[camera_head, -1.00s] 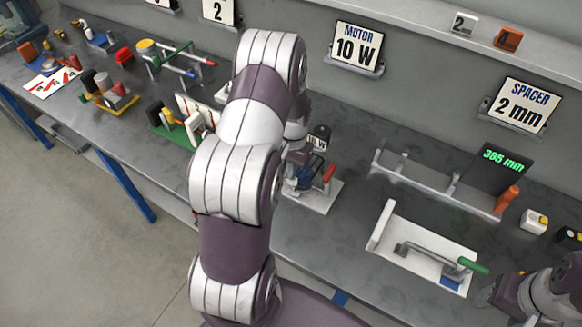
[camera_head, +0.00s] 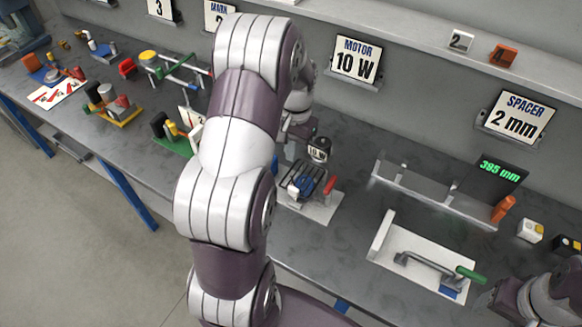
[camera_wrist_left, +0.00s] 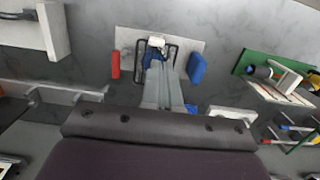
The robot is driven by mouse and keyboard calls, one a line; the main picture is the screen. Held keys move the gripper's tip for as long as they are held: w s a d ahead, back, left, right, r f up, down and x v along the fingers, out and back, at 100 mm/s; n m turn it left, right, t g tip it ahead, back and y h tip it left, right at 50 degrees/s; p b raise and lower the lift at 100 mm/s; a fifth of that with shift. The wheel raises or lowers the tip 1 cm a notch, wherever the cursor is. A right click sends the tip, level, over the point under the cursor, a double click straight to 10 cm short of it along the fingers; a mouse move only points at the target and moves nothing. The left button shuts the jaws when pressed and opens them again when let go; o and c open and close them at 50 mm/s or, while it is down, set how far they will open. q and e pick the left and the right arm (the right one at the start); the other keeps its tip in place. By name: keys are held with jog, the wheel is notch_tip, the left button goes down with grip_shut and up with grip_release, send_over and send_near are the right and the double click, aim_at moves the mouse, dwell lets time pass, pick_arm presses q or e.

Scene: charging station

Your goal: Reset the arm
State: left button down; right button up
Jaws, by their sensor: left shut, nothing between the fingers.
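My left arm (camera_head: 235,150) reaches from the bottom of the head view over the bench. My left gripper (camera_wrist_left: 157,85) is shut and empty in the left wrist view. Its fingers point at a white plate (camera_wrist_left: 190,50) that carries a black wire frame, a red block (camera_wrist_left: 115,65) and a blue block (camera_wrist_left: 197,68). I cannot tell whether the fingertips touch the fixture.
To the right are a grey rail (camera_head: 425,190) with a green display and a white tray (camera_head: 395,240) with a green-handled lever. Several coloured fixtures fill the bench's left side. Signs hang on the wall.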

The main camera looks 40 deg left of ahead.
pick_arm(q)
jog(key=s+d+r+t, duration=0.1)
jog(key=s+d, duration=0.4)
jog(key=d, duration=0.2)
jog(key=s+d+r+m+t, duration=0.1)
jog(key=s+d, duration=0.4)
jog(key=d, duration=0.3)
jog(key=shift+r+t+b, duration=0.3)
jog(key=shift+s+d, duration=0.2)
jog(key=shift+s, duration=0.1)
jog(key=shift+w+a, duration=0.1)
